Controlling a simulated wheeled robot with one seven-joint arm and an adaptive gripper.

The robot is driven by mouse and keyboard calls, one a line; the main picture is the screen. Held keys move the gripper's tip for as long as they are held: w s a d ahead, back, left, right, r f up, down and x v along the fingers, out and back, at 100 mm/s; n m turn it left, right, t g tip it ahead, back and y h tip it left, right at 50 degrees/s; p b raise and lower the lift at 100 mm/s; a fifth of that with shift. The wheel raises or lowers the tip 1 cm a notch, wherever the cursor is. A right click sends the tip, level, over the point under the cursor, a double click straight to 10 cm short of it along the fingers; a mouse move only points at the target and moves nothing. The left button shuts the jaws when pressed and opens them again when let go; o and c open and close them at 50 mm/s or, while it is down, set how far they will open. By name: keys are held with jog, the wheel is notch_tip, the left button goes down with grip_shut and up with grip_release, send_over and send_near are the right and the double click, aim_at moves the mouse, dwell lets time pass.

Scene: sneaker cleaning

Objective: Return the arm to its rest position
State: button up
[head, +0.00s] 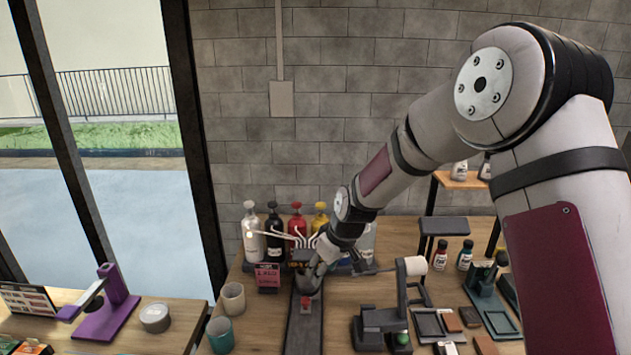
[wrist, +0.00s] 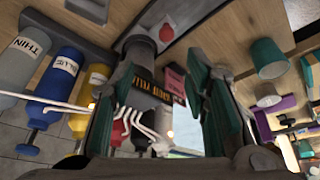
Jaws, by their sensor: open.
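My arm reaches from the right over the workbench (head: 262,338), bent at the elbow. My gripper (head: 308,282) is low over the bench, in front of the row of bottles. In the wrist view my gripper (wrist: 172,68) shows two dark green fingers spread apart, with no object clearly held between them. Behind the gap is a dark block with yellow lettering (wrist: 154,90). The gripper partly hides this block and the bottles in the head view.
White (head: 252,238), black, red and yellow pump bottles stand behind my gripper. A pink sign (head: 267,276) and two cups (head: 233,298) are left of it. A grey device (head: 372,322) and small bottles (head: 440,256) are to the right. A dark strip with a red button (head: 306,303) lies in front.

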jog(key=s+d+r+m+t+h, duration=0.1)
jog(key=s+d+r+m, duration=0.1)
jog(key=s+d+r, duration=0.6)
jog(key=s+d+r+m+h, duration=0.1)
jog(key=s+d+r+m, duration=0.1)
jog(key=s+r, duration=0.65)
jog(key=s+d+r+m, duration=0.2)
jog(key=s+d+r, duration=0.1)
jog(key=s, duration=0.6)
jog(key=s+d+r+m+t, duration=0.1)
jog(key=s+d+r+m, duration=0.1)
jog(key=s, duration=0.7)
notch_tip(320, 180, up, 3)
jog(key=shift+d+f+h, duration=0.2)
jog(key=shift+d+h, duration=0.2)
jog(key=shift+d, duration=0.45)
